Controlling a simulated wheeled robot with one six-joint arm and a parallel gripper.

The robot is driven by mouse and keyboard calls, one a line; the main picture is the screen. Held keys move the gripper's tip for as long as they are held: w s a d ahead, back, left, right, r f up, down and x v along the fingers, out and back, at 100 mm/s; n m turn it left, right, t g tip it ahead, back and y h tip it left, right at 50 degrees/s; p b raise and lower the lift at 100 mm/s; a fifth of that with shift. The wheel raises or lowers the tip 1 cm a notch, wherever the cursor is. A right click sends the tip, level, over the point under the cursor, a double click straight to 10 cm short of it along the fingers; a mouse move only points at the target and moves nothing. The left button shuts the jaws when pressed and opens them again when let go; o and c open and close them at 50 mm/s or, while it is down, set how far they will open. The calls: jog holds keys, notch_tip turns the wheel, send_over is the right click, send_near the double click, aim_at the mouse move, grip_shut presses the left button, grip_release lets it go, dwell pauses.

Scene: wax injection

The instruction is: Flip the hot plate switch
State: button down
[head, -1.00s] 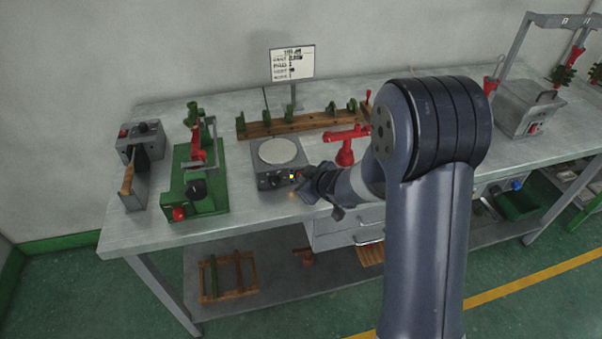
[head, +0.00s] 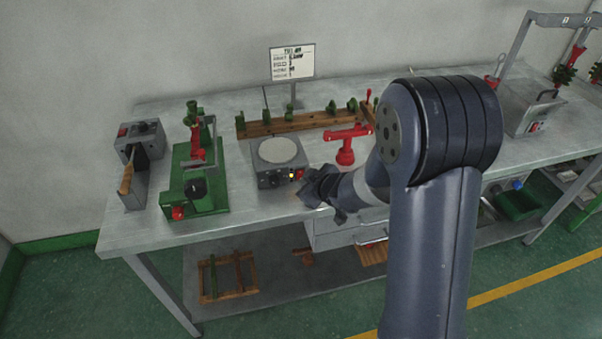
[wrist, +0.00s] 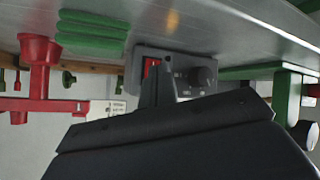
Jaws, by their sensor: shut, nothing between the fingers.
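The hot plate (head: 278,163) is a grey box with a round pale plate on top, standing on the bench. Its red switch (head: 299,174) is at the right of its front face, beside a small lit yellow spot. My gripper (head: 306,188) is shut and empty, just right of and in front of that face. In the wrist view the hot plate's front (wrist: 180,72) appears upside down, with the red switch (wrist: 151,68) and a black knob (wrist: 204,76). My dark fingers (wrist: 160,82) overlap the panel beside the switch; contact cannot be told.
A red stand (head: 345,150) is right of the hot plate. A green press (head: 195,180) is on its left, and a wooden rack (head: 285,126) runs behind it. A sign (head: 292,62) stands at the back. Bare bench lies between the press and the hot plate.

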jog(key=shift+s+d+f+b, duration=0.1)
jog(key=shift+s+d+b, duration=0.2)
jog(key=shift+s, duration=0.5)
jog(key=shift+s+d+f+b, duration=0.15)
jog(key=shift+s+b, duration=0.2)
jog(key=shift+s, duration=0.45)
jog(key=shift+s+d+f+b, duration=0.1)
jog(key=shift+s+d+b, duration=0.2)
jog(key=shift+s, duration=0.5)
jog(key=shift+a, duration=0.1)
jog(key=s+b, duration=0.1)
jog(key=s+d+b, duration=0.1)
jog(key=s, duration=0.1)
jog(key=shift+s+f, duration=0.15)
jog(key=shift+s, duration=0.15)
jog(key=shift+w, duration=0.15)
